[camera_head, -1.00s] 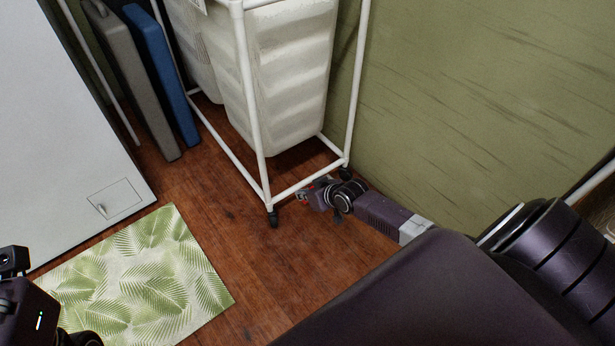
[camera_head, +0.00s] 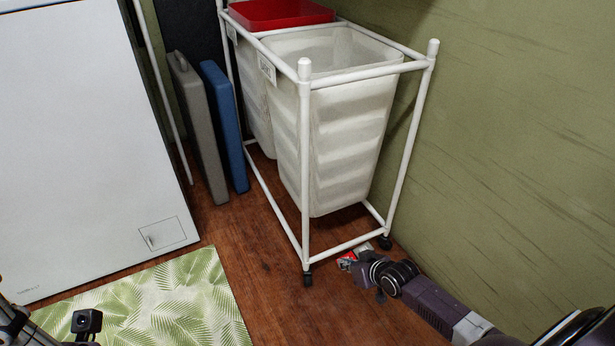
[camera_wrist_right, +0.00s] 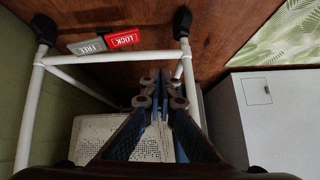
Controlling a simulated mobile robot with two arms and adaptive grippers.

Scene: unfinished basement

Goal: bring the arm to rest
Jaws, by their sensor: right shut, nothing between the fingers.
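My right arm reaches in from the lower right in the head view. Its gripper (camera_head: 362,267) is low, close to the floor, by the front bottom rail of a white-framed laundry cart (camera_head: 305,160). In the right wrist view the two dark fingers (camera_wrist_right: 160,82) are together with nothing between them. A red LOCK pedal (camera_wrist_right: 122,40) and a grey FREE pedal (camera_wrist_right: 88,46) sit at the cart's bottom rail, apart from the fingertips. The red part also shows beside the gripper in the head view (camera_head: 346,258). Only part of my left arm shows at the lower left; its fingers do not.
The cart holds white bins (camera_head: 345,130) and a red tray (camera_head: 280,12). A green wall (camera_head: 510,140) is close on the right. A white cabinet (camera_head: 80,140), grey and blue panels (camera_head: 222,110), and a leaf-patterned mat (camera_head: 160,300) are left. Wooden floor lies between.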

